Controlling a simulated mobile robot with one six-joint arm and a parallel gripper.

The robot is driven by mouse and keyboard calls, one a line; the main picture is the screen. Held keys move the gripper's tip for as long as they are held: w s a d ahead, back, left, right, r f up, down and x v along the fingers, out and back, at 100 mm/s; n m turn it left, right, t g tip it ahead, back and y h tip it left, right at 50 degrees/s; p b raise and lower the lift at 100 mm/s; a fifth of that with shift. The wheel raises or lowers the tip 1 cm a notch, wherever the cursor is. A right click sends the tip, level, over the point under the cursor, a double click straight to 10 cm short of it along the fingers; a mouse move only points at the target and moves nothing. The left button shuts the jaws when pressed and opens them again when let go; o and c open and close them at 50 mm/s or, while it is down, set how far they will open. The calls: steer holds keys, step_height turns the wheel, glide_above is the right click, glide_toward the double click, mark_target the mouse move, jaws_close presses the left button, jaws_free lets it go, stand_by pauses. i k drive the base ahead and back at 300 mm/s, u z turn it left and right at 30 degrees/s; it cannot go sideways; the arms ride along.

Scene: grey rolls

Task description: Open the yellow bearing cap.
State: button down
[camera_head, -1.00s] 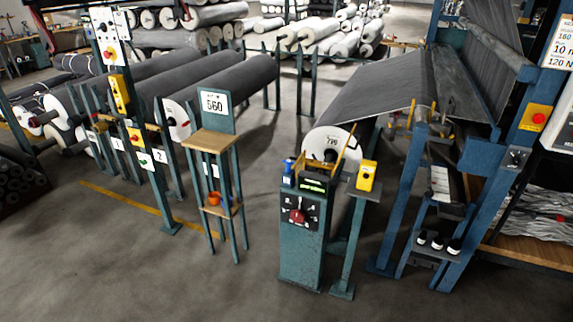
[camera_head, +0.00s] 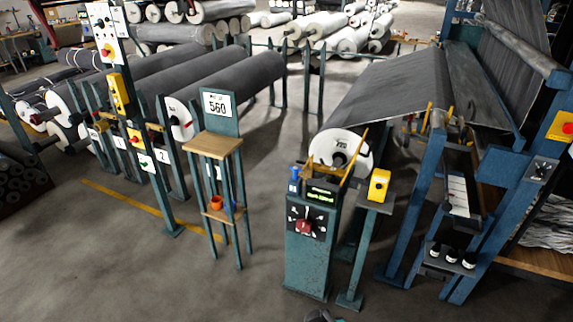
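Yellow bars (camera_head: 354,154) stand in a V at the near end of a large grey roll (camera_head: 375,98), by its white end face and dark core. One slants up to the right. A lower yellow piece (camera_head: 322,168) lies to the left, just behind the control post. Which of these is the bearing cap, and whether it is closed, I cannot tell at this size. My gripper is not recognisable in view. A small dark piece at the bottom edge may be part of my arm.
A green control post (camera_head: 308,255) with a red knob stands before the roll. A yellow button box (camera_head: 379,185) sits on a post right of it. A stand with a 560 sign (camera_head: 217,104) is to the left. The front floor (camera_head: 150,275) is clear.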

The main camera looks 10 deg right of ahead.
mark_target(319, 167)
steer(key=u, duration=0.7)
steer(key=i, duration=1.35)
steer(key=u, duration=0.15)
